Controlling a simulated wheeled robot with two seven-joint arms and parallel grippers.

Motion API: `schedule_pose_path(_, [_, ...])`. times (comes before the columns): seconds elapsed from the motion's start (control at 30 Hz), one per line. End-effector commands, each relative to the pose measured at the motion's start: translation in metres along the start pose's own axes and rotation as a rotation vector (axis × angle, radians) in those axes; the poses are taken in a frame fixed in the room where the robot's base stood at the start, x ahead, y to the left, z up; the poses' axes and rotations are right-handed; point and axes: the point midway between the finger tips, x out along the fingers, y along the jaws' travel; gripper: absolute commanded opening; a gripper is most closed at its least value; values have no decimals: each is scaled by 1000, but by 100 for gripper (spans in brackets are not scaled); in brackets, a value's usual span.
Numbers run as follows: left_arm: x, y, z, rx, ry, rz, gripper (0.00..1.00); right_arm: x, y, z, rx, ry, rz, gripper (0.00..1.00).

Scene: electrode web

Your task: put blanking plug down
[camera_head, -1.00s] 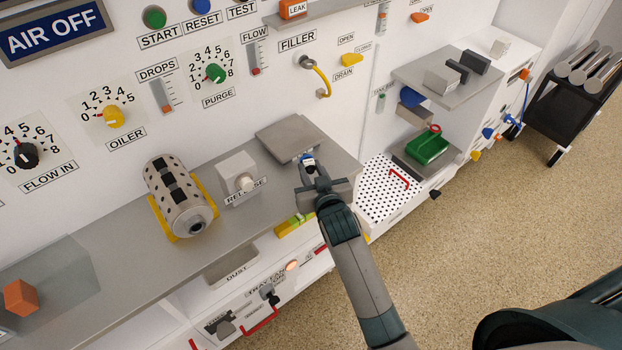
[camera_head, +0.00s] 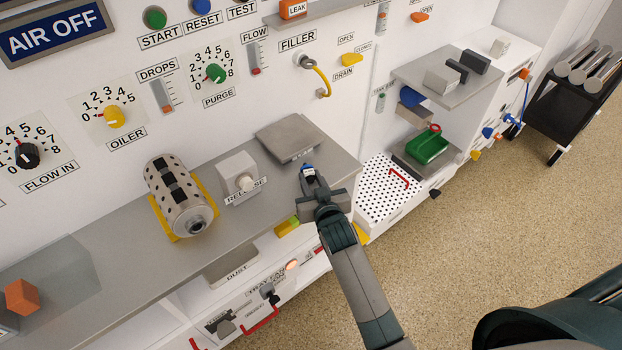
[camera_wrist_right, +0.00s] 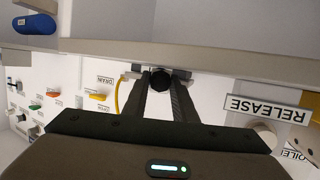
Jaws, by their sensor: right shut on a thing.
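In the right wrist view, a dark round end of the plug (camera_wrist_right: 161,80) shows between the two fingers (camera_wrist_right: 160,95). In the head view the gripper overlaps the front right part of the grey shelf (camera_head: 225,207), just in front of a flat grey plate (camera_head: 291,138). The fingers hide most of the plug, and I cannot tell whether it touches the shelf. My left gripper is not in view.
A perforated cylinder (camera_head: 177,192) lies in a yellow cradle, left of the RELEASE button block (camera_head: 237,172). A perforated white tray (camera_head: 383,180) and a green bin (camera_head: 427,146) are to the right.

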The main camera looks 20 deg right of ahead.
Motion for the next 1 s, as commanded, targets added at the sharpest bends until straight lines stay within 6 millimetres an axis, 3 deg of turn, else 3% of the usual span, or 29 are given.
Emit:
schedule_pose_path(0.07, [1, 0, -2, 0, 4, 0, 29, 1, 0, 2, 0, 0, 0, 0])
schedule_pose_path(0.1, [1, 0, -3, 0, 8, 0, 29, 1, 0, 2, 0, 0, 0, 30])
schedule_pose_path(0.17, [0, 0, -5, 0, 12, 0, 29, 1, 0, 2, 0, 0, 0, 44])
schedule_pose_path(0.67, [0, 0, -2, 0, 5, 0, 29, -4, 0, 0, 0, 0, 0, 44])
schedule_pose_path(1.0, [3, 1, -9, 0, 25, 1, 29, -51, 0, 1, 1, 0, 0, 44])
